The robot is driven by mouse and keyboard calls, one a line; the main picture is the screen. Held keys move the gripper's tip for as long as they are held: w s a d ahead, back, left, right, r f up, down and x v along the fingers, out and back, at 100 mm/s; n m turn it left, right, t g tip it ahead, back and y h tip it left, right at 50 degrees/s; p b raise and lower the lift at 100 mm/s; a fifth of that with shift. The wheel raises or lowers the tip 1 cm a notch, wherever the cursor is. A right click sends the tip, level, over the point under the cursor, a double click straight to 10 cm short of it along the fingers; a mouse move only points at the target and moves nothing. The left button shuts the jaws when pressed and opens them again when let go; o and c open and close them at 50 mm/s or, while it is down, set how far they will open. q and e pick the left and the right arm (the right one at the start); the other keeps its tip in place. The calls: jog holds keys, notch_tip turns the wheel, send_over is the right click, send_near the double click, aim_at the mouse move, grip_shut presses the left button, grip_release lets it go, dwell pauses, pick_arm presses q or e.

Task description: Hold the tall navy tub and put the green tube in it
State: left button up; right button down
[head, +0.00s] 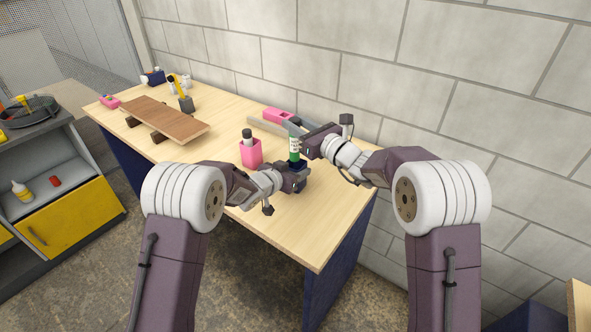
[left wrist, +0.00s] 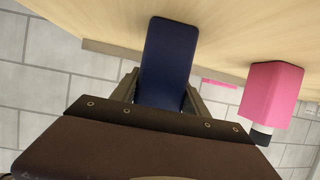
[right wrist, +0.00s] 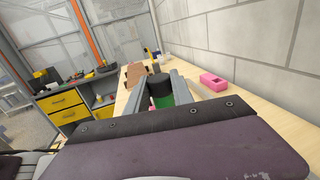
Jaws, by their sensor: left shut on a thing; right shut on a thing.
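The tall navy tub (left wrist: 168,58) is between the fingers of my left gripper (left wrist: 165,95), which is shut on it; in the head view only a small part of the tub (head: 299,166) shows beside the left gripper (head: 297,177). The green tube (head: 294,149) has a white band near its top and stands upright above the tub. My right gripper (head: 302,142) is shut on it near the top. The right wrist view shows the tube's dark cap and green body (right wrist: 163,100) between the fingers. Whether its lower end is inside the tub I cannot tell.
A pink tub (head: 251,153) holding a dark-capped bottle (head: 247,137) stands just left of the navy tub. A pink block (head: 278,116) lies behind, near the wall. A brown board (head: 165,121) on supports is at the far left. The table's front right is clear.

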jog(key=shift+f, duration=1.6)
jog(key=c, duration=1)
grip_release()
jog(key=v, duration=1.2)
